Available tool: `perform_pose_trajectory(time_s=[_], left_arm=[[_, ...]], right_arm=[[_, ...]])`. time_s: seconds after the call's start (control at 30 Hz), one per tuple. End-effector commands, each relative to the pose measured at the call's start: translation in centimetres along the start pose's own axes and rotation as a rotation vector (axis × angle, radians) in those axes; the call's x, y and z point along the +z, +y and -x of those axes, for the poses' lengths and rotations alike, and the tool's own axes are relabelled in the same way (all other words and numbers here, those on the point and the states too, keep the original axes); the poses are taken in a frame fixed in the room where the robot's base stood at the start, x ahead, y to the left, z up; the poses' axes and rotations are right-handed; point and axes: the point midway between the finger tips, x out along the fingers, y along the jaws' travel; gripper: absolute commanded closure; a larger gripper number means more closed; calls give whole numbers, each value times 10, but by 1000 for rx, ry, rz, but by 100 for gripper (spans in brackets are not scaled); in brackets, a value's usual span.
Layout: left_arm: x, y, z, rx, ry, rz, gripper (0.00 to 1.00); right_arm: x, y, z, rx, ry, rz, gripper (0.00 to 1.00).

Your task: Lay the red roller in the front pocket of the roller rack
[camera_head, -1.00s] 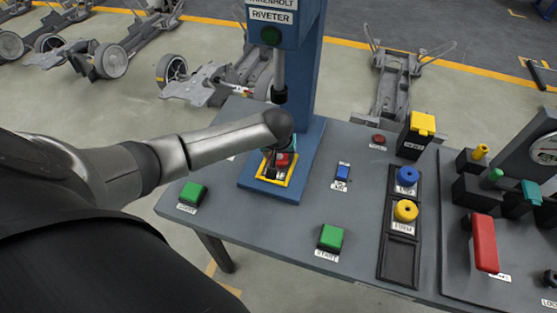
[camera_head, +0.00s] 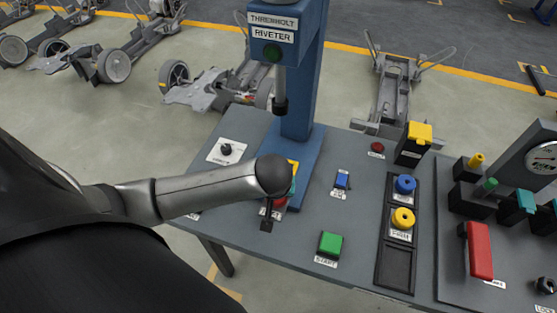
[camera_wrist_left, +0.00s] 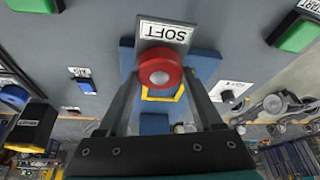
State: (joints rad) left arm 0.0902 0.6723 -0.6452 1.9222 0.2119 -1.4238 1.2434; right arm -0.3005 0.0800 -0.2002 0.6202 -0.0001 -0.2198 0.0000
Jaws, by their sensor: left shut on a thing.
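My left gripper (camera_head: 268,212) is shut on the red roller (camera_wrist_left: 160,72), seen between both fingers in the left wrist view. In the head view only a sliver of the roller (camera_head: 279,203) shows below my wrist. A dark tag (camera_wrist_left: 163,31) marked SOFT shows beside the roller. They are in front of the riveter's yellow-edged nest, which my wrist partly hides. The black roller rack (camera_head: 379,262) stands to the right. A blue roller (camera_head: 404,184) is in its back pocket, a yellow roller (camera_head: 402,218) in its middle pocket, and the front pocket (camera_head: 397,268) is empty.
A green START button (camera_head: 330,243) and a blue switch (camera_head: 341,180) lie between my gripper and the rack. The blue riveter column (camera_head: 305,90) rises behind. A black box with a yellow top (camera_head: 413,145) stands behind the rack. A red-handled fixture (camera_head: 480,250) is at right.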

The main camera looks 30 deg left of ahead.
Motion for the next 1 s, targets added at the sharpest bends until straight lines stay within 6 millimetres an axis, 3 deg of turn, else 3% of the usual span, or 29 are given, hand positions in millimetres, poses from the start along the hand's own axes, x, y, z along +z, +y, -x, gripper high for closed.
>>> perform_pose_trajectory(time_s=[0.1,0.33,1.0], left_arm=[[26,0,11,2,-2,-1,100],[53,0,22,1,0,0,100],[48,0,54,1,1,1,100]], right_arm=[[0,0,3,0,0,0,100],[-1,0,5,0,0,0,100],[-5,1,52,1,0,0,100]])
